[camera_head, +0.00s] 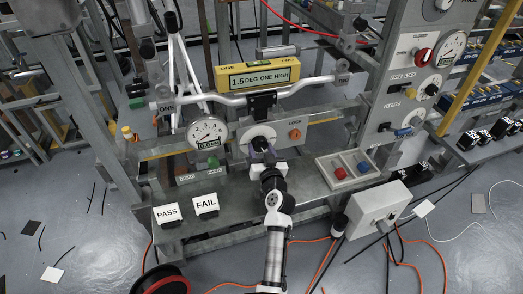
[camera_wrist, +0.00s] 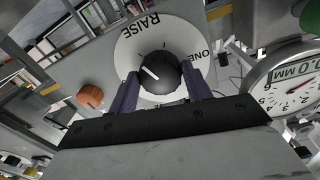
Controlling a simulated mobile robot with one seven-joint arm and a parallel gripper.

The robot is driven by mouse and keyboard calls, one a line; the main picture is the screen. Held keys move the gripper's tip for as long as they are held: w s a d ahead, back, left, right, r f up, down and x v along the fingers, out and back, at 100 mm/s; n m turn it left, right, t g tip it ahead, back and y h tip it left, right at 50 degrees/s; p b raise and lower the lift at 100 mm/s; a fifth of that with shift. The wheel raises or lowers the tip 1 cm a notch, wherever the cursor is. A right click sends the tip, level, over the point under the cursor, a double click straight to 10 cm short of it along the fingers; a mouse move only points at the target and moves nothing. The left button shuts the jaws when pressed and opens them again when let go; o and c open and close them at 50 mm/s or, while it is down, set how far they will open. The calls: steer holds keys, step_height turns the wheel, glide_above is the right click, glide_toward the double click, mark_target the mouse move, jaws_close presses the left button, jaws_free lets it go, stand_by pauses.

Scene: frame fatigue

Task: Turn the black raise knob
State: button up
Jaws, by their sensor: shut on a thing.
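The black raise knob (camera_wrist: 163,76) sits on a round white dial plate marked RAISE (camera_wrist: 145,38) in the wrist view. A white pointer line shows on the knob's face. My gripper (camera_wrist: 163,90) has one dark finger on each side of the knob and is shut on it. In the head view my gripper (camera_head: 262,150) reaches up to the white dial plate (camera_head: 257,134) on the grey panel, and it mostly hides the knob there.
An orange knob (camera_head: 295,134) is right of the plate. A round gauge (camera_head: 208,132) is left, reading 0.0 MM in the wrist view. PASS (camera_head: 168,214) and FAIL (camera_head: 206,204) cards stand front left.

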steer(key=m+p, duration=0.1)
steer(key=m, duration=0.4)
steer(key=shift+a+r, duration=0.1)
steer(key=shift+r, duration=0.05)
steer(key=m+p, duration=0.1)
steer(key=m, duration=0.4)
steer(key=shift+g+p, duration=0.3)
steer(key=shift+p, duration=0.1)
steer(key=o, duration=1)
steer(key=shift+s, duration=0.1)
